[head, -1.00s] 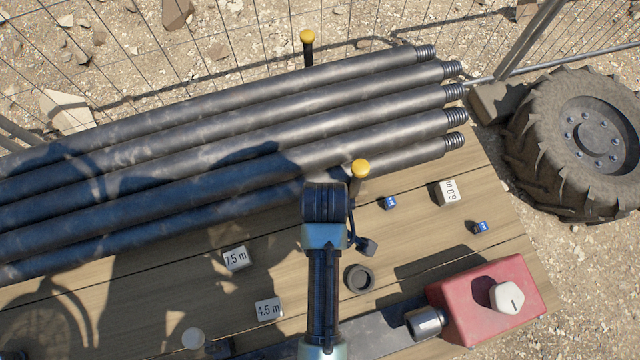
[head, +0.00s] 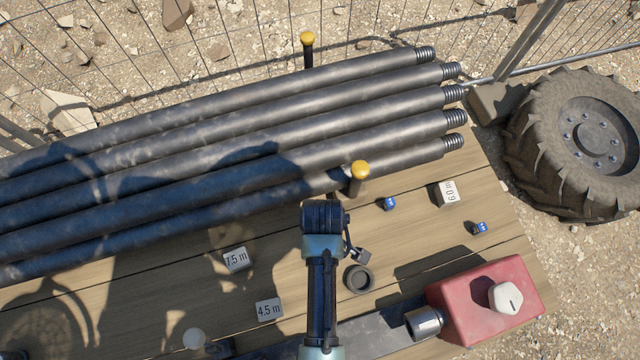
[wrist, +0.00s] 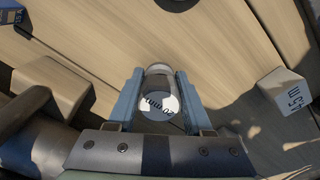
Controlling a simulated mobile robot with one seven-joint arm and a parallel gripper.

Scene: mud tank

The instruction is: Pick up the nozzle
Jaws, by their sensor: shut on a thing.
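My gripper shows in the wrist view (wrist: 159,84), its two blue-grey fingers shut on a short round piece, apparently the nozzle (wrist: 157,103). The nozzle has a shiny greyish body and a pale round face marked "20 mm". It sits between both fingers, over the wooden boards. How high it is above them I cannot tell. In the head view my arm's end hides the fingers and the nozzle.
Dark pipes (head: 230,135) lie behind, with a yellow-capped post (head: 359,172) close by. Marked blocks (head: 268,309), small blue pieces (head: 389,204), a dark ring (head: 358,279) and a red box (head: 485,300) are on the wooden table (head: 170,290).

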